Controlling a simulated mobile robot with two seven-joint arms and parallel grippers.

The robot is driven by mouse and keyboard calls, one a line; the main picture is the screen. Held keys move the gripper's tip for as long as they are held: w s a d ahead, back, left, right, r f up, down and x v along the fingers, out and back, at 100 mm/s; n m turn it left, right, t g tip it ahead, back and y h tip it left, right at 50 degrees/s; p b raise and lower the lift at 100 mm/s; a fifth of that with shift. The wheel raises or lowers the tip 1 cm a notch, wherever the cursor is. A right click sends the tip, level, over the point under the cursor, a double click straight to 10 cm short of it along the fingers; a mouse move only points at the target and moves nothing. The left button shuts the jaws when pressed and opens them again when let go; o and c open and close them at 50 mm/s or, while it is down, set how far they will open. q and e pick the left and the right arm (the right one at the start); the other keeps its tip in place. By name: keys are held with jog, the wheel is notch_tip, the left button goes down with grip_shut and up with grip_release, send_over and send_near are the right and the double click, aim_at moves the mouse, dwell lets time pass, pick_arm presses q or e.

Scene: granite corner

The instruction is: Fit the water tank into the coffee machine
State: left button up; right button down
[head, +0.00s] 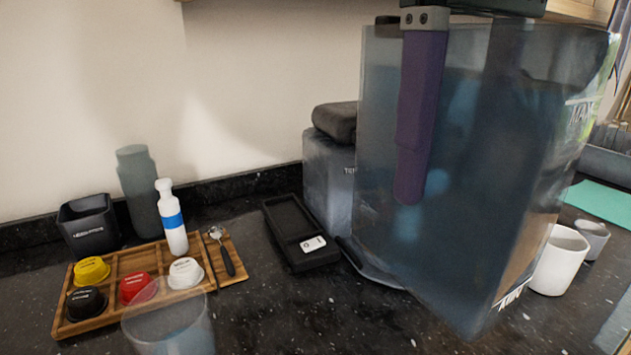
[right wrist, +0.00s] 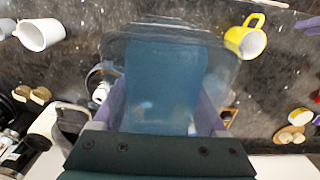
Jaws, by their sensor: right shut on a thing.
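The water tank (head: 460,190) is a large, see-through blue-grey box with "MAX" on its side. It fills the right half of the head view, close to the camera. My right gripper (head: 412,185) is shut on it, with one purple finger along its near face. In the right wrist view the tank (right wrist: 160,75) sits between both purple fingers of the gripper (right wrist: 160,105). The coffee machine (head: 325,170), a grey body with a dark rounded top, stands behind the tank, which hides much of it. My left gripper is not in view.
A wooden tray (head: 110,260) with several coloured capsules and a white bottle (head: 172,218) is at left. A black tray (head: 285,225) lies before the machine. A clear cup (head: 170,325) is at the front. White (head: 558,262) and yellow mugs (right wrist: 246,38) stand nearby.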

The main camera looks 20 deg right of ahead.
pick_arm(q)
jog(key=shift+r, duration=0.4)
pick_arm(e)
jog(key=shift+w+r, duration=0.1)
jog(key=shift+r, duration=0.65)
pick_arm(q)
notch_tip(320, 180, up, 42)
jog(key=p, duration=4.1)
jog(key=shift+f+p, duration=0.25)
jog(key=shift+p, duration=0.15)
pick_arm(e)
jog(key=s+a+r, duration=0.1)
jog(key=s+r, duration=0.1)
jog(key=r, duration=1.7)
jog(key=s+a+r+m, duration=0.1)
jog(key=s+r, duration=0.1)
jog(key=r, duration=1.8)
jog(key=shift+a+r, duration=0.2)
jog(key=shift+r, duration=0.05)
